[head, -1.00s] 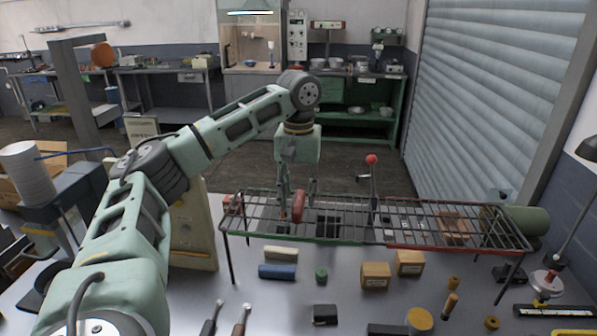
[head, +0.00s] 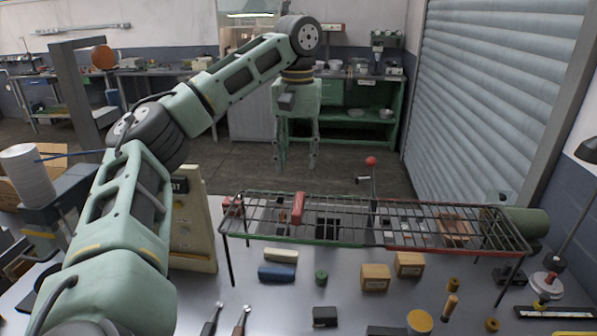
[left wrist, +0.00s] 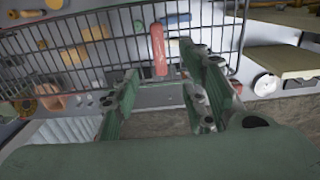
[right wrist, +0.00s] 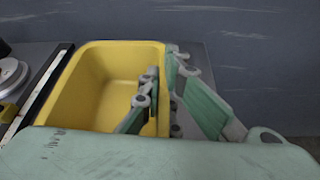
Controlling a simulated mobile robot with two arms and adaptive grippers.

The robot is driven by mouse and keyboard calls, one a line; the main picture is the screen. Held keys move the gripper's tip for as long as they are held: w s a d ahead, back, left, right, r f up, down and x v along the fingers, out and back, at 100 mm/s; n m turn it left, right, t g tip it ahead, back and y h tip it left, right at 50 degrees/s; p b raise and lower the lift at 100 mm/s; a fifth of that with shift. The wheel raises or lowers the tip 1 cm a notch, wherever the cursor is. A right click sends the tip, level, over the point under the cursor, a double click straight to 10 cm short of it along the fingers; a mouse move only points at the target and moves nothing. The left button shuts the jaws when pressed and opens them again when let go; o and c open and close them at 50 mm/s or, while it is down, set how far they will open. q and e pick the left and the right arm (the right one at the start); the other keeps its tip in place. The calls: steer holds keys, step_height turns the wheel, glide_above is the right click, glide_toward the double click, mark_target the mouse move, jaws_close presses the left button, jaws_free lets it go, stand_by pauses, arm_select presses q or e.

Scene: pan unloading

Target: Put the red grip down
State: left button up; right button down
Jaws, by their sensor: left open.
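The red grip (head: 298,208) rests on the left part of the wire rack (head: 345,241), its long side running roughly front to back. My left gripper (head: 297,167) is open and empty above and behind it, clear of the rack. In the left wrist view the red grip (left wrist: 158,50) shows beyond and between the spread fingertips (left wrist: 158,78), apart from both. My right gripper (right wrist: 161,80) has one finger inside and one outside the side wall of a yellow bin (right wrist: 92,84), close against it. The right gripper is outside the head view.
A second red piece (head: 233,205) is at the rack's left end. A red-knobbed lever (head: 371,162) stands behind the rack. In front lie a blue roll (head: 277,273), a green cylinder (head: 321,278) and wooden blocks (head: 375,278). An upright panel (head: 192,235) stands left of the rack.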

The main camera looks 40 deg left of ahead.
arm_select(q)
steer(key=f, duration=0.1)
glide_above(298, 202)
steer(key=f, duration=0.7)
steer(key=shift+s+a, duration=0.2)
steer(key=shift+a, duration=0.05)
steer(key=shift+w+d+f, duration=0.1)
steer(key=shift+d+f, duration=0.05)
steer(key=shift+f, duration=1.15)
steer(key=shift+w+d+f, duration=0.1)
steer(key=shift+d+f, duration=0.05)
steer(key=shift+f, duration=1.1)
jaws_close()
